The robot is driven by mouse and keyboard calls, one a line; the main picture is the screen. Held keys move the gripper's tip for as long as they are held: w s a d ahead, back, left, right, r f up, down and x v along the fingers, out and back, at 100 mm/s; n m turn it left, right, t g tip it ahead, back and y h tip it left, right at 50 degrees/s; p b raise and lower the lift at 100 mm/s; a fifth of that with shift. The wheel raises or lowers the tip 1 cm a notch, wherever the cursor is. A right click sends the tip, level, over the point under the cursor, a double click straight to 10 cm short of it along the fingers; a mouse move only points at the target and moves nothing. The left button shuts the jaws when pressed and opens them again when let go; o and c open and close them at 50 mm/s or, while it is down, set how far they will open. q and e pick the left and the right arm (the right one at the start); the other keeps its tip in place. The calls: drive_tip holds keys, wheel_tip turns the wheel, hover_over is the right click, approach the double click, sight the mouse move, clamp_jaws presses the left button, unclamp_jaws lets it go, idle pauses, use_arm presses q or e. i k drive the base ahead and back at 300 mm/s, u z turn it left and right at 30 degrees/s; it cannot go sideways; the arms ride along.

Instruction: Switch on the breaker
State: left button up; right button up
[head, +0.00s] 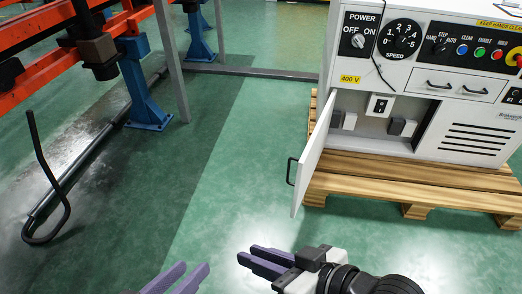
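The white machine cabinet (465,135) has an open lower compartment. A small white plate with a dark switch (380,106), which looks like the breaker, is on the compartment's back wall. Its on or off position is too small to tell. The compartment door (312,160) is swung open toward me, with a black handle (291,172) on it. My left gripper (195,266) is at the bottom edge with a gap between its purple fingers, empty. My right gripper (248,252) is right of it, its fingers close together, with nothing seen between them. Both are well short of the cabinet.
Grey and white boxes (402,127) flank the switch. The cabinet stands on a wooden pallet (400,185). A POWER knob (358,41), speed dial and buttons are above. An orange and blue rack (147,95) and a bent black bar (65,205) are left. Green floor between is clear.

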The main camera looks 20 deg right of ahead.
sight(380, 109)
drive_tip(key=u, duration=1.4)
drive_tip(key=i, duration=1.35)
drive_tip(key=z, duration=3.25)
